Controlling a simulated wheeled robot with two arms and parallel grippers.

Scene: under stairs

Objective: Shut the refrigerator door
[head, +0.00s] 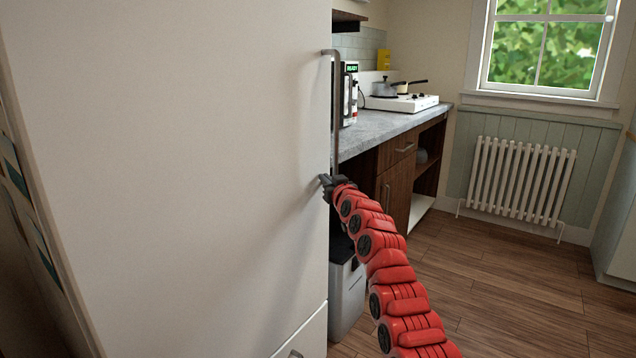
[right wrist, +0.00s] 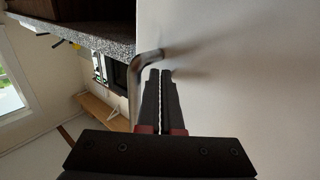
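The white refrigerator door (head: 190,150) fills the left half of the head view and the right side of the right wrist view (right wrist: 250,80). Its long metal handle (head: 336,110) stands upright along the right edge. My right gripper (head: 327,187) is at the handle's lower end, close to the door face. In the right wrist view its two dark fingers (right wrist: 161,88) are together with only a thin line between them. The bent handle end (right wrist: 136,88) passes beside the fingers, not between them. Whether they touch it is unclear. My left gripper is not in view.
A counter (head: 385,130) with a white stove (head: 402,103) stands behind the door's right edge. A grey bin (head: 346,295) is below it. A lower white panel (head: 308,335) sits under the door. A radiator (head: 520,180) is under the window; the wooden floor (head: 510,290) at right is clear.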

